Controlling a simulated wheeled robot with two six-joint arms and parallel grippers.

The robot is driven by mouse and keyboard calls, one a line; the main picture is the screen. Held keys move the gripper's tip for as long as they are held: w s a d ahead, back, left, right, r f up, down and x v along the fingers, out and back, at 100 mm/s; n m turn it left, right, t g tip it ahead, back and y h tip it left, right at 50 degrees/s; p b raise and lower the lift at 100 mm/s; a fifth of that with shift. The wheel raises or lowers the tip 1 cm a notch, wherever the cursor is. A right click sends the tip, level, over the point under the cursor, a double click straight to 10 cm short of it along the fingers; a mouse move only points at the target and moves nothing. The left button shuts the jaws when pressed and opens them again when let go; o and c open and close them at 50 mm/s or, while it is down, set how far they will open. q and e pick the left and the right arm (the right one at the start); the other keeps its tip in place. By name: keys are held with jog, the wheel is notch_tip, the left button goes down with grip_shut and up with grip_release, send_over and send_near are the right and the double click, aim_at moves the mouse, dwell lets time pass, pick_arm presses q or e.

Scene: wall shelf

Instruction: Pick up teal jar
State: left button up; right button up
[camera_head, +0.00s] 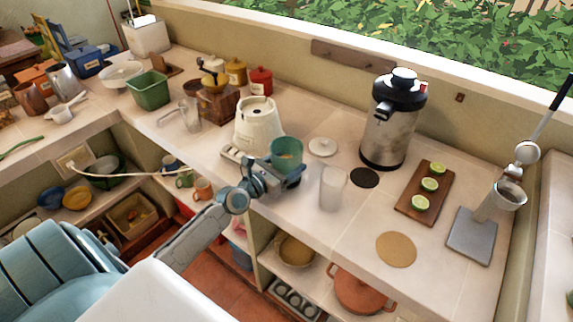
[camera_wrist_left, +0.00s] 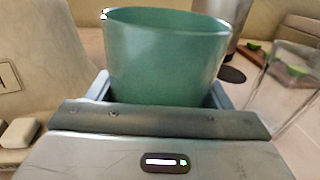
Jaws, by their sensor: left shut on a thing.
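The teal jar (camera_head: 287,152) is upright in the head view, in front of the cream appliance near the counter's front edge. My left gripper (camera_head: 280,180) is shut on its lower part. In the left wrist view the jar (camera_wrist_left: 165,58) fills the upper middle, with a finger of my left gripper (camera_wrist_left: 160,98) on each side of it. The jar's base is hidden behind the gripper, so I cannot tell whether it touches the counter. My right gripper is not in view.
The cream appliance (camera_head: 258,128) stands close behind the jar. A clear glass (camera_head: 332,188) and a white lid (camera_head: 322,147) are to its right. A steel dispenser (camera_head: 388,130) and a board with limes (camera_head: 412,208) stand farther right. Open shelves lie below the counter.

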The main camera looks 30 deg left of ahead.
aim_at(296, 158)
pick_arm(q)
jog(key=shift+r+p, duration=1.25)
jog(key=shift+r, duration=0.35)
jog(key=shift+r+p, duration=0.35)
jog(key=shift+r, duration=0.05)
jog(key=s+d+r+p, duration=0.1)
jog(key=s+d+p, duration=0.2)
jog(key=s+d, duration=0.4)
jog(key=shift+s+d+p, duration=0.2)
jog(key=shift+s+p, duration=0.2)
jog(key=shift+s, duration=3.15)
jog(key=w+a+f, duration=0.1)
jog(key=w, duration=0.4)
jog(key=w+a+f+b, duration=0.1)
jog(key=w+a, duration=0.1)
jog(key=w, duration=0.2)
jog(key=w+a+f, duration=0.1)
jog(key=w+a, duration=0.1)
jog(key=w, duration=0.3)
jog(key=shift+w+b, duration=0.35)
jog(key=shift+w+a, duration=0.2)
jog(key=shift+w, duration=0.2)
jog(key=shift+d+r, duration=0.1)
